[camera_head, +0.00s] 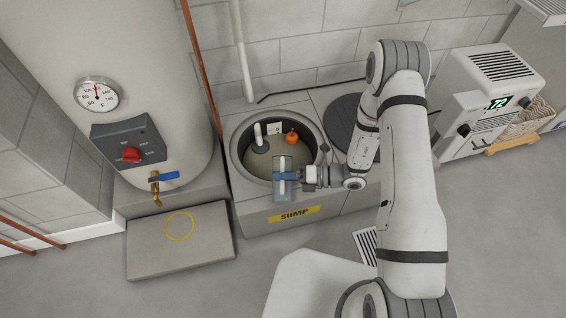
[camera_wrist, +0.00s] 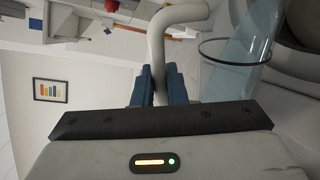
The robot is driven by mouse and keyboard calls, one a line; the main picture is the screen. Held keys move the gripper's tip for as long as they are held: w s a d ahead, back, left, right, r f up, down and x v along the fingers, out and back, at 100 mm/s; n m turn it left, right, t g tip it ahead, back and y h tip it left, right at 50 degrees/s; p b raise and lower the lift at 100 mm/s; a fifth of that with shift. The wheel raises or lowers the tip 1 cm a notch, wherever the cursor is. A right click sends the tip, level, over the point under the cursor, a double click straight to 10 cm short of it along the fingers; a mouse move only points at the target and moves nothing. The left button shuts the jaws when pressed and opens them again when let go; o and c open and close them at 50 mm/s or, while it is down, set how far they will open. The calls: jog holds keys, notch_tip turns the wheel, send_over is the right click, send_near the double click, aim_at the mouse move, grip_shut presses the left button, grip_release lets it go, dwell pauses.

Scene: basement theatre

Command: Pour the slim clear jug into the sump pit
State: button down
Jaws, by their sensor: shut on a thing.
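The slim clear jug (camera_head: 282,194) is a bluish see-through vessel with a pale handle. My gripper (camera_head: 297,178) reaches it from the right in the head view. In the wrist view the blue fingers (camera_wrist: 158,88) are shut on the jug's pale curved handle, and the clear body (camera_wrist: 238,75) with its dark rim line stands to the right. The jug is over the front rim of the sump pit (camera_head: 240,172), a round opening in a grey block with a yellow SUMP label (camera_head: 294,213). I cannot tell its exact tilt or whether it holds liquid.
Inside the pit are a white pipe (camera_head: 258,135) and an orange float (camera_head: 292,138). A dark round lid (camera_head: 343,112) lies to the right. A water heater (camera_head: 110,50) and low step (camera_head: 180,245) stand left. A dehumidifier (camera_head: 490,95) stands right.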

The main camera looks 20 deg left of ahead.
jog(key=shift+w+m, duration=0.15)
jog(key=shift+m, duration=0.15)
jog(key=shift+w+a+f, duration=0.1)
jog(key=shift+w+a, duration=0.05)
jog(key=shift+w, duration=0.15)
jog(key=shift+w+a+f+m, duration=0.2)
jog(key=shift+w+f+m, duration=0.15)
jog(key=shift+w, duration=0.2)
jog(key=shift+w+f, duration=0.1)
jog(key=shift+w, duration=0.2)
jog(key=shift+w+a+f+m, duration=0.1)
jog(key=shift+w+a+m, duration=0.05)
jog(key=shift+w+m, duration=0.2)
jog(key=shift+w+a+m+g+p, duration=0.15)
jog(key=shift+w+m+g+p, duration=0.15)
jog(key=shift+w+m+p, duration=0.1)
jog(key=shift+s+f, duration=0.15)
jog(key=shift+s, duration=0.1)
jog(key=s, duration=0.1)
jog(key=s+d+r+n, duration=0.1)
jog(key=s+n, duration=0.1)
jog(key=shift+s+d+r+b, duration=0.15)
jog(key=shift+s+r+b, duration=0.15)
jog(key=shift+r+b, duration=0.1)
jog(key=shift+s+f+n, duration=0.15)
jog(key=shift+s+n, duration=0.05)
jog(key=shift+n, duration=0.4)
